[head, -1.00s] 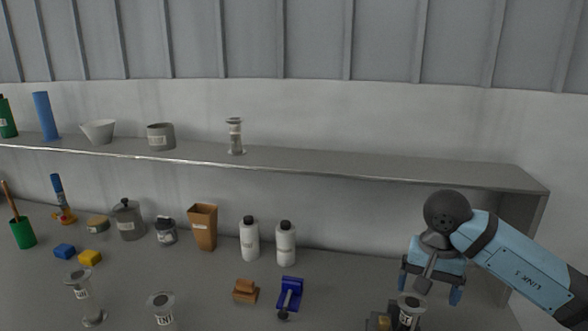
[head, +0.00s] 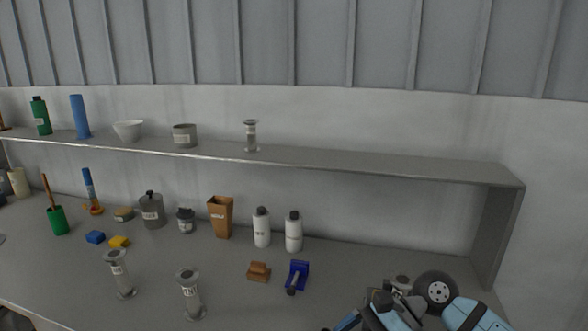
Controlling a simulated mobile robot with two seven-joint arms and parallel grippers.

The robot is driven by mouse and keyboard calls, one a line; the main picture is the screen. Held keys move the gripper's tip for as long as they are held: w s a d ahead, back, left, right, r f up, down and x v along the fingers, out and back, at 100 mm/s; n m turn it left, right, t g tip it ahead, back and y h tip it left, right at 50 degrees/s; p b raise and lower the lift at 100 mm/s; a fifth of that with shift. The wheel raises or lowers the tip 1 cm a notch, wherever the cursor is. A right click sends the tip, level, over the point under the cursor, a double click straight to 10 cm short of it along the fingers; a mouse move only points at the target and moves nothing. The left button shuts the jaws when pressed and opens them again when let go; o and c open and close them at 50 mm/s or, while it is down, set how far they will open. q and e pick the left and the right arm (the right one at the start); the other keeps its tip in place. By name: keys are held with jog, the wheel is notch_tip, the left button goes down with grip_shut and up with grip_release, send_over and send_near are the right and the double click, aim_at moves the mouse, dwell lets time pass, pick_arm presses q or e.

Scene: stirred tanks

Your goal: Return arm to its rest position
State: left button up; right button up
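My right arm comes in from the lower right corner. My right gripper (head: 368,320) is low at the bottom edge, over the front right of the bench (head: 240,290). It is partly cut off by the frame, and its opening cannot be made out. A grey flanged piece (head: 402,281) shows just behind the wrist, mostly hidden by my arm. My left gripper is not in view.
A blue tool (head: 298,275) and a brown block (head: 259,271) lie left of my gripper. Two white bottles (head: 262,230) (head: 293,233) stand behind. Two flanged glass pieces (head: 120,275) (head: 190,296) stand further left. A shelf (head: 350,167) spans overhead.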

jog(key=s+a+r+m+t+y+p, duration=0.3)
jog(key=a+r+m+t+y, duration=0.15)
jog(key=m+y, duration=0.7)
jog(key=s+d+f+n+t+h+p, duration=0.1)
jog(key=d+f+n+t+h, duration=0.3)
jog(key=n, duration=0.8)
jog(key=d+f+n+t+h+p, duration=0.1)
jog(key=d+f+n+t+h, duration=0.2)
jog(key=f+n+t+h, duration=0.55)
jog(key=s+d+f+n+t+h+p, duration=0.1)
jog(key=d+n+t+h, duration=0.2)
jog(key=n, duration=1.1)
jog(key=s+d+f+m+g+h+p, duration=0.1)
jog(key=s+d+f+m+g+h, duration=0.2)
jog(key=s+f+m, duration=0.6)
jog(key=s+f+g+h, duration=0.1)
jog(key=g, duration=0.1)
jog(key=shift+s+f+g, duration=0.2)
jog(key=shift+f+g, duration=0.05)
jog(key=shift+g, duration=0.15)
